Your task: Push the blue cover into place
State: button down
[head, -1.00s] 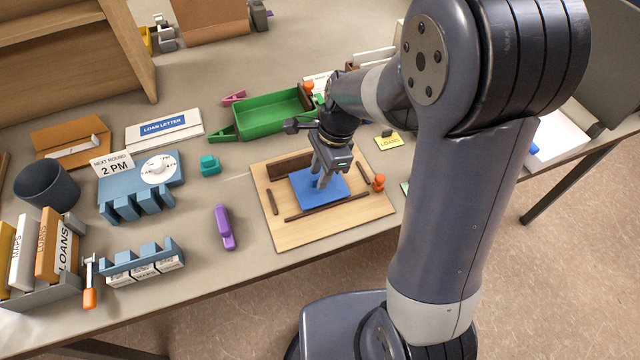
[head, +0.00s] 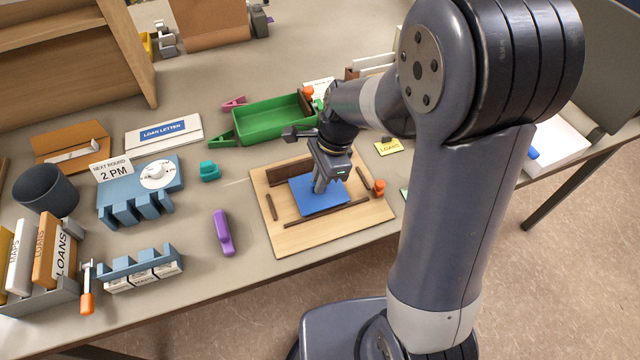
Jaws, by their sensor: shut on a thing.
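The blue cover (head: 325,206) is a flat blue panel on the wooden board (head: 290,240). It lies between dark wooden strips: a thick dark block (head: 289,172) behind it, a long thin strip (head: 327,213) in front and short strips at the left (head: 272,207) and right (head: 363,179). My gripper (head: 320,188) points down over the middle of the cover, with its fingers shut on a part of the cover that they mostly hide. An orange knob-like piece (head: 379,187) stands at the board's right side.
A green tray (head: 270,122) stands behind the board. A yellow "LOANS" note (head: 389,147) lies behind right. Bare tabletop surrounds the purple piece.

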jog(key=shift+r, duration=0.15)
jog(key=p+v, duration=0.2)
jog(key=v, duration=0.1)
jog(key=a+p+v, duration=0.1)
jog(key=p+v, duration=0.1)
jog(key=p, duration=0.1)
jog(key=shift+s+r, duration=0.15)
jog(key=shift+r, duration=0.35)
jog(key=c, duration=2.1)
grip_release()
grip_shut()
jog(key=shift+f, duration=0.1)
